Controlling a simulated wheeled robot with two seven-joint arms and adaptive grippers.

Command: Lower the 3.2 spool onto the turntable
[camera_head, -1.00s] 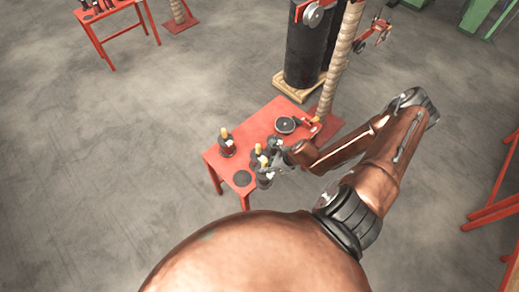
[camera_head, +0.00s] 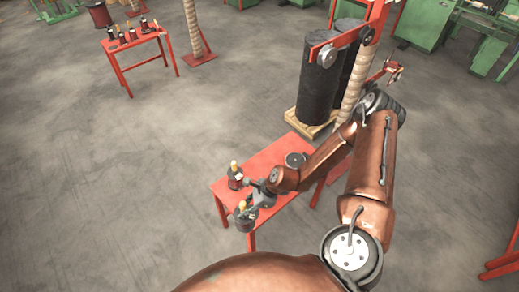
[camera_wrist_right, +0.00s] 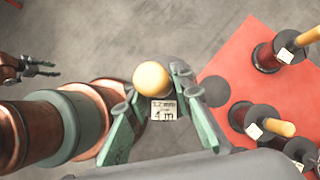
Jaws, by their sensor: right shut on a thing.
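My right gripper (camera_head: 252,203) is shut on a dark spool (camera_head: 243,219) with a yellow knob, at the near left end of the red table. In the right wrist view the held spool's round yellow knob (camera_wrist_right: 152,78) and white label (camera_wrist_right: 164,110) show between the fingers (camera_wrist_right: 155,115); the label's first digit is blurred before "2 mm". A dark raised disc (camera_head: 295,159), probably the turntable, sits at the table's far end, partly behind my arm. In the wrist view, a gripper that looks like my left one (camera_wrist_right: 38,68) is open and empty.
The red table (camera_head: 268,160) bears another spool (camera_head: 235,178) at its left edge. The wrist view shows several spools (camera_wrist_right: 270,57) and a flat dark disc (camera_wrist_right: 215,90), bare, on it. Tall dark cylinders (camera_head: 321,80) stand behind.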

